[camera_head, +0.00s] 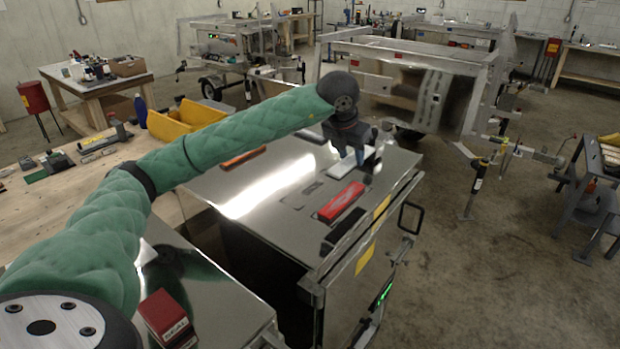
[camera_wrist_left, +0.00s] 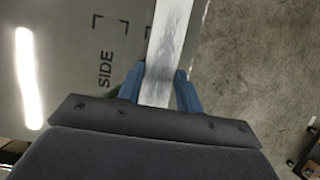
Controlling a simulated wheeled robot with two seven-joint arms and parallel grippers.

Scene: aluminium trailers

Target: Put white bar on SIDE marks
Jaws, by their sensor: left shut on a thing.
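The white bar (camera_wrist_left: 168,45) is between the two blue fingers of my left gripper (camera_wrist_left: 160,88), which is shut on it. In the head view the white bar (camera_head: 343,166) shows under my left gripper (camera_head: 358,158), over the far right part of the metal top. The SIDE marks (camera_wrist_left: 106,68), black lettering with corner brackets, lie to the left of the bar in the wrist view. The bar is apart from the lettering. Whether it touches the metal top, I cannot tell. My right gripper is not in view.
On the metal top (camera_head: 255,205) lie a red bar (camera_head: 341,201), a black bar (camera_head: 345,224) and an orange bar (camera_head: 242,158). A red box (camera_head: 165,318) sits on the nearer metal surface. A yellow bin (camera_head: 185,120) stands on the wooden table at the left.

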